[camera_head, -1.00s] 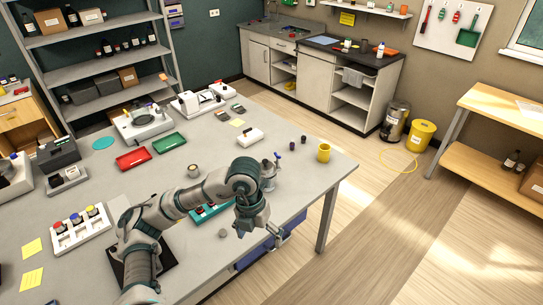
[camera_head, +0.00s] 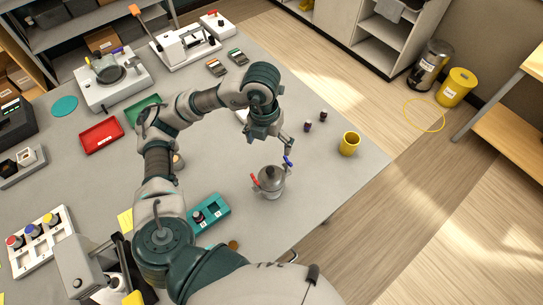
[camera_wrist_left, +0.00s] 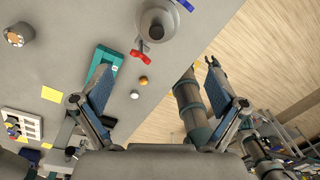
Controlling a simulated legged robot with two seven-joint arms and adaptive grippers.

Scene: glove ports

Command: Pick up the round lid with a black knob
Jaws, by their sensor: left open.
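The round lid with a black knob (camera_head: 270,174) sits on top of a grey metal pot (camera_head: 270,190). The pot has a red handle at its left and a blue one at its upper right. My left gripper (camera_head: 268,143) is above and just behind the pot, open and empty. In the left wrist view, the open fingers of my left gripper (camera_wrist_left: 157,88) are wide apart, and the pot (camera_wrist_left: 158,22) with its lid is at the top edge, beyond them. An arm of mine with dark fingers (camera_wrist_left: 213,64), apparently my right gripper, shows partly behind a left finger.
A teal holder (camera_head: 210,213) stands left of the pot, near the front edge. A yellow mug (camera_head: 349,144) and small dark bottles (camera_head: 308,126) are to the right. Red (camera_head: 101,135) and green trays lie left. The table between pot and mug is clear.

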